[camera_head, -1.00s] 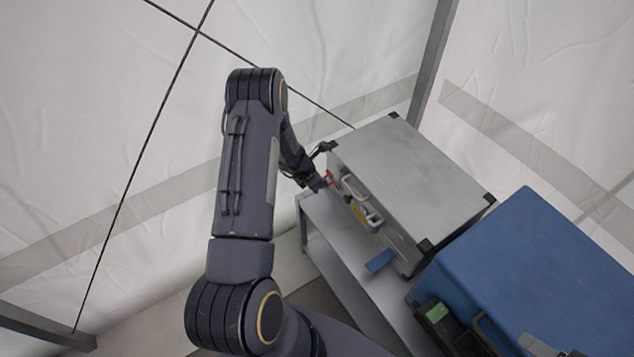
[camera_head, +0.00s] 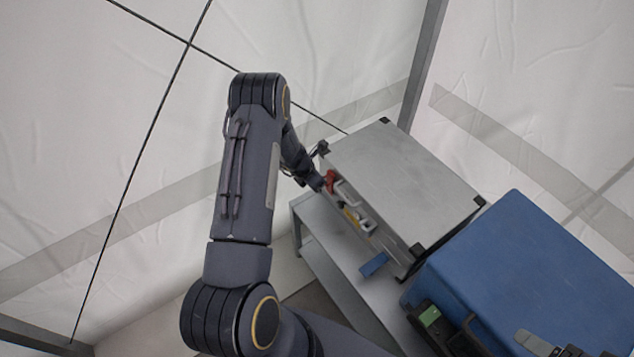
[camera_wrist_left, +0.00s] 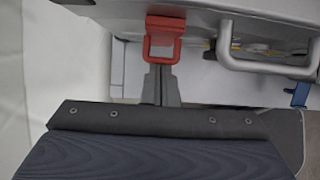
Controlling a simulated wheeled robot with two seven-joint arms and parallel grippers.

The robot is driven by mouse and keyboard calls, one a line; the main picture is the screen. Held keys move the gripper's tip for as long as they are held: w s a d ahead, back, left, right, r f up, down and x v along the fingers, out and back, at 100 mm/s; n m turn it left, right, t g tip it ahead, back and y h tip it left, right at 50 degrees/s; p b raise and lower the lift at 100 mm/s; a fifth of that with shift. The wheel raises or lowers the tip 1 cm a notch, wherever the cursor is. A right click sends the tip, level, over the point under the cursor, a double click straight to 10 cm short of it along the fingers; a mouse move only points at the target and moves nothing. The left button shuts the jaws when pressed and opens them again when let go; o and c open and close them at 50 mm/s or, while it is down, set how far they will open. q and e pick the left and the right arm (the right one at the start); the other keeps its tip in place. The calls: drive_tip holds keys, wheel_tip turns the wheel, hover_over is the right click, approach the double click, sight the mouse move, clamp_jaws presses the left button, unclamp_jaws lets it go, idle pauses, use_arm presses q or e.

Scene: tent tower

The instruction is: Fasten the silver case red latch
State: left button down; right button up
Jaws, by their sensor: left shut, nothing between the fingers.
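The silver case (camera_head: 410,178) stands on a grey shelf, its lid down, with black corners. Its red latch (camera_head: 330,180) is on the front face near the left end. In the left wrist view the red latch (camera_wrist_left: 164,40) is a loop hanging from the case edge. My left gripper (camera_wrist_left: 161,72) is shut and empty, its fingertips at the lower bar of the latch loop; I cannot tell whether they touch it. In the head view my left gripper (camera_head: 321,185) is partly hidden at the latch. My right gripper is not in view.
The case handle (camera_wrist_left: 265,62) is right of the red latch. A blue latch (camera_head: 374,264) sticks out at the case's other end. A blue case (camera_head: 530,270) stands close on the right. The grey shelf (camera_head: 330,245) has bare room in front. White tent walls are behind.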

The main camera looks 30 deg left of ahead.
use_arm(q)
drive_tip(key=shift+w+d+r, duration=0.3)
drive_tip(key=shift+w+r, duration=0.5)
drive_tip(key=s+a+r, duration=0.1)
drive_tip(key=s+r, duration=0.3)
drive_tip(key=r, duration=0.1)
drive_tip(key=shift+s+a+r, duration=0.3)
drive_tip(key=shift+a, duration=0.1)
drive_tip(key=shift+s+a+f, duration=0.1)
drive_tip(key=shift+s, duration=0.05)
